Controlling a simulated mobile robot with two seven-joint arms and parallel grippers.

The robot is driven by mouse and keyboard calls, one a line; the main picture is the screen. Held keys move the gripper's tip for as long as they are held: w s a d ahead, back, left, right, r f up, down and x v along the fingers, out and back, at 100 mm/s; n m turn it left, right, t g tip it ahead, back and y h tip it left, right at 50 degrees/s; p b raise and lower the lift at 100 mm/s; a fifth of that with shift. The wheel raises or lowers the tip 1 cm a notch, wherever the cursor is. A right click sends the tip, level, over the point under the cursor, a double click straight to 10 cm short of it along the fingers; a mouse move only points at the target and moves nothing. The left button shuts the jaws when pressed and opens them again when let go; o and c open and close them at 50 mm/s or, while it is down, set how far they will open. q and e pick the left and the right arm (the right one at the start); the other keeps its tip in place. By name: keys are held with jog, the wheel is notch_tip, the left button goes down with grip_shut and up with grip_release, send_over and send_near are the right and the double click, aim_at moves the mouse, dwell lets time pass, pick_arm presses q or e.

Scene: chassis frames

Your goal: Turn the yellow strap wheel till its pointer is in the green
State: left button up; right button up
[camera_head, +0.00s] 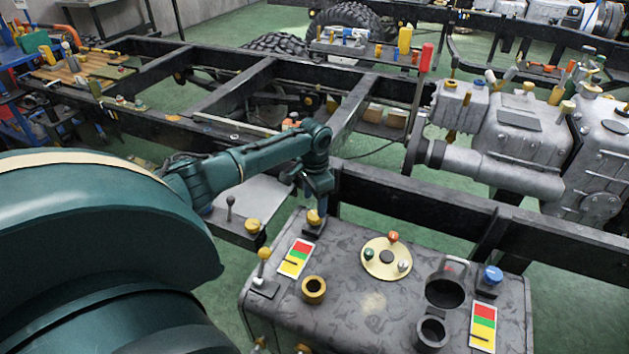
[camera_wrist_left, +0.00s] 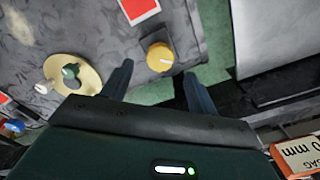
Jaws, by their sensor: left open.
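The yellow strap wheel (camera_head: 314,217) is a small round knob on a dark block at the far left edge of the grey tank. In the left wrist view the wheel (camera_wrist_left: 160,57) lies just ahead of my fingertips, roughly centred between them. A red, green and yellow card (camera_head: 296,258) lies near the wheel. Its black pointer is low on the card, seemingly in the yellow. My left gripper (camera_head: 318,193) points down over the wheel. In the wrist view the gripper (camera_wrist_left: 159,72) is open and empty. Contact with the wheel does not show. My right gripper is not in view.
The tank top also bears a round cream plate (camera_head: 386,258) with coloured knobs, a brass ring (camera_head: 314,289), dark cups, a blue knob (camera_head: 493,274) and a second colour card (camera_head: 483,327). A lever with a yellow ball (camera_head: 264,254) stands at left. Black chassis rails run behind.

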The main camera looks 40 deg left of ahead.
aim_at(314, 214)
pick_arm(q)
notch_tip(314, 214, up, 8)
jog(key=shift+r+p, duration=0.25)
jog(key=shift+p, duration=0.1)
dwell(0.4)
